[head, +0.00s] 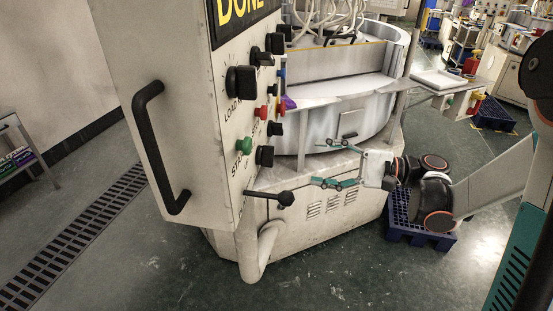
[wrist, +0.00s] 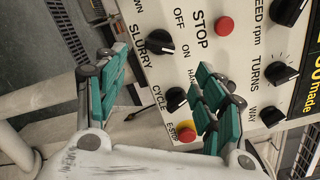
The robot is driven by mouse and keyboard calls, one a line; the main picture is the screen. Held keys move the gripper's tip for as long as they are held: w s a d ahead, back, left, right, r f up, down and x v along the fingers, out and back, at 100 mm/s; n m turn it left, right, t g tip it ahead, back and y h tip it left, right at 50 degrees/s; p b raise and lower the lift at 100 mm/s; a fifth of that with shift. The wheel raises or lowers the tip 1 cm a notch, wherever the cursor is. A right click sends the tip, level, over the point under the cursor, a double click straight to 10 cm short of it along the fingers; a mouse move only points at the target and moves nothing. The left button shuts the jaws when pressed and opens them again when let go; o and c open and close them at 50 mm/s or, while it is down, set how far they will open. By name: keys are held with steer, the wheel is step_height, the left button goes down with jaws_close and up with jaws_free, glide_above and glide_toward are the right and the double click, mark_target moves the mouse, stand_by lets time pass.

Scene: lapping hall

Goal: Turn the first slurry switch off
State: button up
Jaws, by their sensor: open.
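The slurry switch (wrist: 160,42) is a black rotary knob beside the word SLURRY on the pale panel, with OFF and ON marked next to it. Its pointer appears turned toward ON, but the mark is small. My gripper (wrist: 160,65) is open and empty, its two teal fingers spread wide in front of the panel, not touching the knob. In the head view my gripper (head: 318,167) is right of the control panel (head: 222,130), apart from it. I cannot tell which lower knob there is the slurry switch.
The red stop button (wrist: 223,25), cycle knob (wrist: 176,98) and yellow-red emergency stop (wrist: 187,133) are close by. A black lever (head: 284,198) sticks out below the panel, and a black handle (head: 152,150) is on its side. A blue pallet (head: 405,228) lies on the floor.

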mark_target(266, 156)
steer(key=b+x, duration=0.2)
steer(key=x, duration=0.9)
steer(key=c, duration=1.1)
